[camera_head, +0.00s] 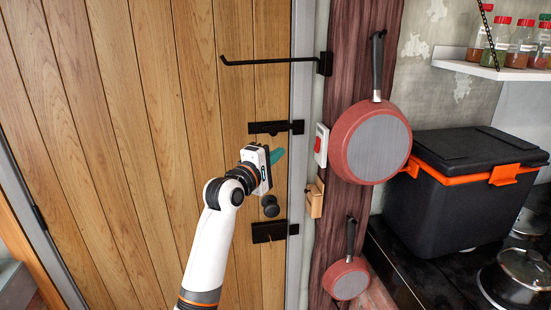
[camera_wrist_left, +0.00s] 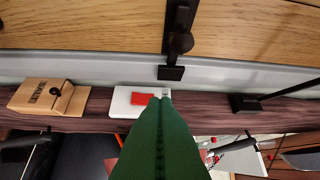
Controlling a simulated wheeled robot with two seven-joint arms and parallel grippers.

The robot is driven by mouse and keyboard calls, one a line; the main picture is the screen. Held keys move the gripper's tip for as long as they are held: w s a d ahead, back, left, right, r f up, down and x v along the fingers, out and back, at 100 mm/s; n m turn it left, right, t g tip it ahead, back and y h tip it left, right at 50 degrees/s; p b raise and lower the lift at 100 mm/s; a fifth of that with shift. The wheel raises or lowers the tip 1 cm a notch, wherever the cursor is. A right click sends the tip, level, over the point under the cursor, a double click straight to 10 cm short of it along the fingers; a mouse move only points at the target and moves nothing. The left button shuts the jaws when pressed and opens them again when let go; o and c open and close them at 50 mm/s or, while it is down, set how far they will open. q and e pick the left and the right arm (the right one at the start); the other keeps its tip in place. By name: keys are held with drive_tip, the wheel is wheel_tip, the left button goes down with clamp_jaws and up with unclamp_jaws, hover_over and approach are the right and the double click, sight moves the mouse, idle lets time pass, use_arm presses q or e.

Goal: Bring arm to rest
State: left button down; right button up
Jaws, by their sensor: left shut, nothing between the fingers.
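My left arm (camera_head: 209,245) reaches up from the bottom of the head view in front of the wooden door. My left gripper (camera_head: 277,155) has green fingers that are shut with nothing between them. They point right, toward the door's edge, close to the upper black latch (camera_head: 270,127). In the left wrist view the shut green fingers (camera_wrist_left: 160,98) overlap the white switch box with a red button (camera_wrist_left: 142,98). I cannot tell whether they touch anything. My right gripper is in neither view.
The plank door (camera_head: 140,120) fills the left. A black bar (camera_head: 270,62) sticks out above the gripper. Red pans (camera_head: 370,142) hang on the post at right, with a small wooden box (camera_head: 314,198) beside them. A black cooler (camera_head: 465,200) stands on the counter.

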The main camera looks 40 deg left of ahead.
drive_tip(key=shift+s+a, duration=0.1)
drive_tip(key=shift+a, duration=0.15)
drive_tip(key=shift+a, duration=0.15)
